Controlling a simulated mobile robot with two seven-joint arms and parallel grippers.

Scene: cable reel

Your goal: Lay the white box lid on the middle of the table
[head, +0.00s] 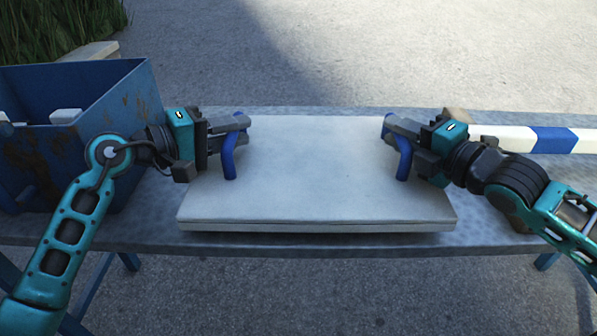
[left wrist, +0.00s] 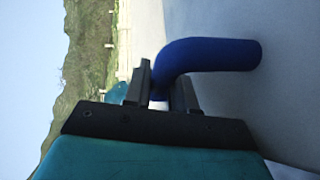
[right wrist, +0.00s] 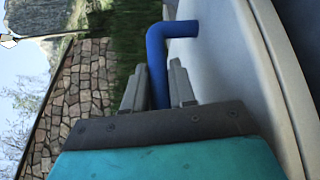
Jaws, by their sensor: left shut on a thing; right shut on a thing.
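The white box lid (head: 315,180) is a broad flat panel over the middle of the grey table, its front edge close to the table's front edge. It has two blue handles, a left one (head: 229,160) and a right one (head: 404,160). My left gripper (head: 238,124) is shut on the left handle, which also shows between the fingers in the left wrist view (left wrist: 215,54). My right gripper (head: 392,127) is shut on the right handle, also seen in the right wrist view (right wrist: 157,65). I cannot tell whether the lid touches the table.
A rusty blue bin (head: 130,110) with white pieces inside stands at the table's left. A white and blue striped bar (head: 510,138) lies at the back right. A brown object (head: 456,115) sits partly hidden behind my right gripper. The grey table (head: 330,243) shows a narrow bare strip in front.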

